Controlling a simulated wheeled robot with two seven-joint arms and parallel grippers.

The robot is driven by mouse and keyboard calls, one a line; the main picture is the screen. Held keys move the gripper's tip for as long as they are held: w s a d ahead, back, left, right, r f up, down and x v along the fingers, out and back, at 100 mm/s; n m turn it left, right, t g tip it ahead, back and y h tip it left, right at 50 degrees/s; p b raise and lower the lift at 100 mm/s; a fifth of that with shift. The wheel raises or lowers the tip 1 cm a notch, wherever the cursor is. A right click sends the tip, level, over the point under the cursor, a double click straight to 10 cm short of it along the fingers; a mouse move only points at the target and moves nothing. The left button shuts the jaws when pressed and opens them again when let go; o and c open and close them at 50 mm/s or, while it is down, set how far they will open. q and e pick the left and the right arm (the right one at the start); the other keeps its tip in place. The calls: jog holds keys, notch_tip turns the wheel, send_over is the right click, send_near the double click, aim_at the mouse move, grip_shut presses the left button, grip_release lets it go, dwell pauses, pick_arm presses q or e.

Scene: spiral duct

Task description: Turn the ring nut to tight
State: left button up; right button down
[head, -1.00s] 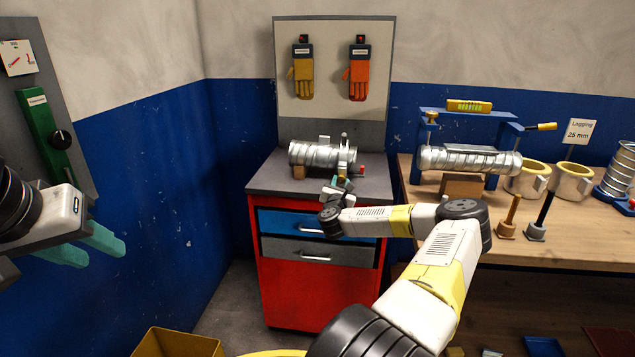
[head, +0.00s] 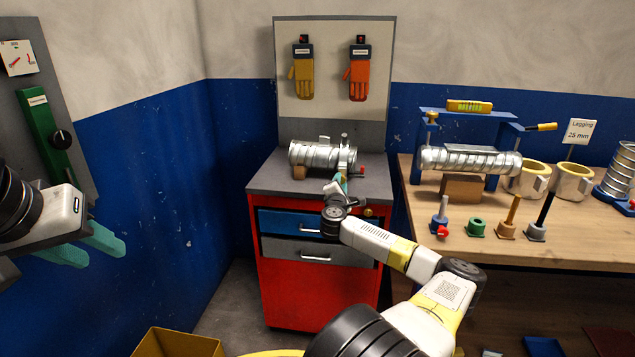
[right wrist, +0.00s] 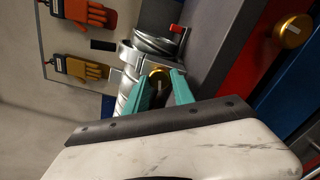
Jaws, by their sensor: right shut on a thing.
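The silver spiral duct (head: 308,154) lies on the grey top of the red cabinet, with a metal clamp band (head: 343,158) around its right end. In the right wrist view a round brass piece with a pale bar mark (right wrist: 159,76), seemingly the ring nut, sits between my right fingers beside the clamp (right wrist: 127,54). My right gripper (right wrist: 161,80) is shut on it. In the head view my right gripper (head: 340,183) is at the clamp's front and hides the nut. My left gripper (head: 90,243) is open and empty at the far left.
A red-ended handle (head: 361,169) sits right of the clamp. A brass knob (head: 368,212) is on the cabinet front. A dial card (head: 17,58) hangs on the left wall.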

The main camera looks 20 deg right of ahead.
jog(key=shift+m, duration=0.3)
jog(key=c, duration=1.1)
grip_release()
jog(key=shift+o, duration=0.2)
jog(key=v, duration=0.8)
